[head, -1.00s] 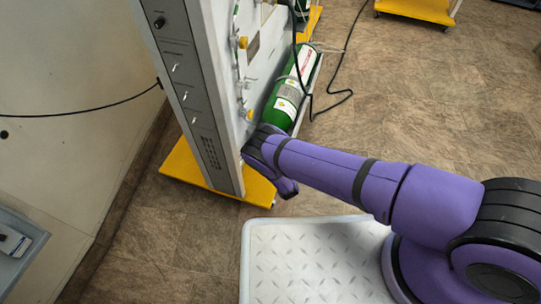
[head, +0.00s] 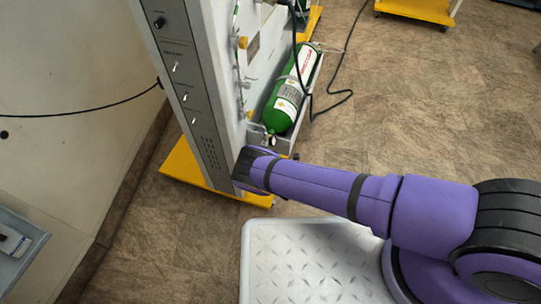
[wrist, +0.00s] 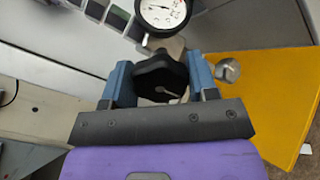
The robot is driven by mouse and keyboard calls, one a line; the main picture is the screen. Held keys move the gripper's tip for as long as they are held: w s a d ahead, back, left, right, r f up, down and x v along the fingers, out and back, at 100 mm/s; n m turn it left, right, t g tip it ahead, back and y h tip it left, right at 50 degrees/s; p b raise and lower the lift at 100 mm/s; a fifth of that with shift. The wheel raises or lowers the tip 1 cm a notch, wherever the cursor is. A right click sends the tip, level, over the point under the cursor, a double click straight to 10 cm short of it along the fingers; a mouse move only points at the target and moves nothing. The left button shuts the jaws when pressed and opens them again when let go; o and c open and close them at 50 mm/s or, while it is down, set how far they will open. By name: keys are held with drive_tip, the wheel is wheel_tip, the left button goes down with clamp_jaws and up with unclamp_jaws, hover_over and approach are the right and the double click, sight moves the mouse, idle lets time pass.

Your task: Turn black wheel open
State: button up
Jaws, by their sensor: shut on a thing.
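The black wheel (wrist: 158,82) shows in the wrist view as a dark lobed knob, below a round white-faced gauge (wrist: 163,10). My gripper (wrist: 160,70) has one blue finger on each side of the wheel and is shut on it. The fingers hide parts of its sides. In the head view my arm reaches to the lower edge of the tall grey panel (head: 200,100). The wheel and my fingers are hidden there.
A green cylinder (head: 286,100) lies beside the panel, above my arm in the head view. The panel stands on a yellow base (head: 190,172), which also shows in the wrist view (wrist: 275,90). A black cable (head: 335,85) hangs near the cylinder. Floor to the right is clear.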

drive_tip(key=shift+f, duration=0.1)
idle(0.3)
drive_tip(key=o, duration=0.9)
drive_tip(key=shift+s+d, duration=0.1)
drive_tip(key=shift+s, duration=0.05)
